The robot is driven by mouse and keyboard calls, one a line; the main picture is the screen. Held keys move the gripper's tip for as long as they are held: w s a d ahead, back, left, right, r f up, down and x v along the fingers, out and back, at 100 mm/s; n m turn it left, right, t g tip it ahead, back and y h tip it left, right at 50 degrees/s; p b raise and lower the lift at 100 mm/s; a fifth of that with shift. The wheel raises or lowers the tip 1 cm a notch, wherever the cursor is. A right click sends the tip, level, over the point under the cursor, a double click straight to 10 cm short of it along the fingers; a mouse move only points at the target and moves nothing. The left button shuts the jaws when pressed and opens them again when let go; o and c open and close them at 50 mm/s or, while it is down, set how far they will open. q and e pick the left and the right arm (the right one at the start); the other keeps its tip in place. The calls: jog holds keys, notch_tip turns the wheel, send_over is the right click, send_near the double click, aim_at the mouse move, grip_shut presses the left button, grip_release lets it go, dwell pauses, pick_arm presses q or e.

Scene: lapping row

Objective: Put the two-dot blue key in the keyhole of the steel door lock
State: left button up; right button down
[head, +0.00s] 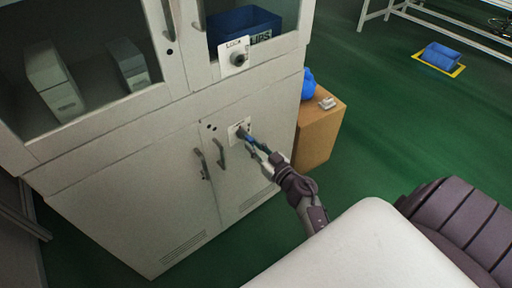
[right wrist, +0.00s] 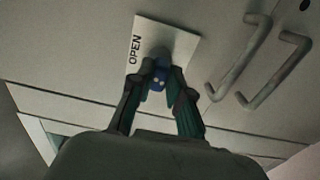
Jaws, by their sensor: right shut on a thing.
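My right gripper (head: 251,143) is shut on the blue key and holds it up against the lower lock. In the right wrist view the blue key (right wrist: 157,80) sits between the fingertips, with small light dots on its bow. The steel door lock has a pale plate (head: 234,130) on the lower cabinet door; its plate (right wrist: 181,42) reads OPEN in the right wrist view. The key points at the dark round keyhole part, but its tip is hidden, so I cannot tell how far in it is. My left gripper is not in view.
Another lock (head: 236,58), marked LOCK, is on the glass door above. Door handles (head: 221,152) stick out left of the lower lock.

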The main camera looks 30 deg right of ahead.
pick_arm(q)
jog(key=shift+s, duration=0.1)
pick_arm(e)
jog(key=shift+w, duration=0.1)
jog(key=shift+w, duration=0.2)
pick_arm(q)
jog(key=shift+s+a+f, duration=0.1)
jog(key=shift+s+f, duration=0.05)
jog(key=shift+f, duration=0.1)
pick_arm(e)
jog(key=shift+w, duration=0.25)
jog(key=c, duration=1)
grip_release()
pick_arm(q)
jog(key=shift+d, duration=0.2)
pick_arm(e)
jog(key=shift+s, duration=0.1)
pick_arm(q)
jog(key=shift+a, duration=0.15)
pick_arm(e)
jog(key=s, duration=1.1)
jog(key=shift+s+d, duration=0.35)
jog(key=shift+d, duration=0.05)
